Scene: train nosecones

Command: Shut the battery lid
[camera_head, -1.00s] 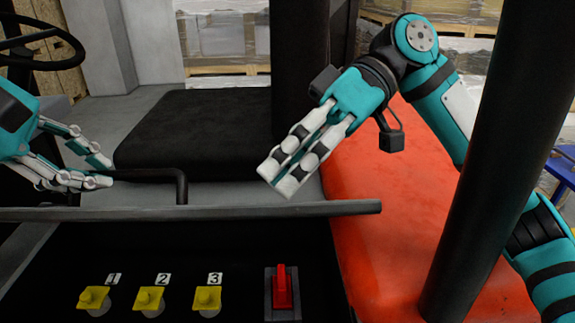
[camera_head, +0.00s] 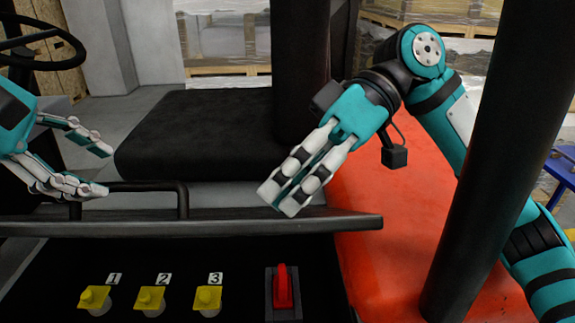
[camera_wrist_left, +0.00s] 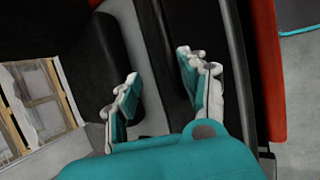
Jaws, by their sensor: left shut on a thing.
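The battery lid (camera_head: 250,226) is the long dark panel across the head view, lying at a slant above the switch panel. Its black bar handle (camera_head: 150,187) stands up from its left part. My left gripper (camera_head: 105,170) is at the left end of this handle, with its lower finger against it. Its fingers are spread around the hold, and the contact is partly hidden. In the left wrist view, the two fingers (camera_wrist_left: 165,92) stand apart with dark surfaces behind. My right gripper (camera_head: 280,198) is shut and empty, its tips just above the lid's right part.
Yellow switches (camera_head: 150,299) and a red switch (camera_head: 283,290) sit on the dark panel below the lid. A black seat (camera_head: 200,135) lies behind, an orange-red body panel (camera_head: 385,200) at right. A black post (camera_head: 490,150) stands at right, a steering wheel (camera_head: 35,50) at upper left.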

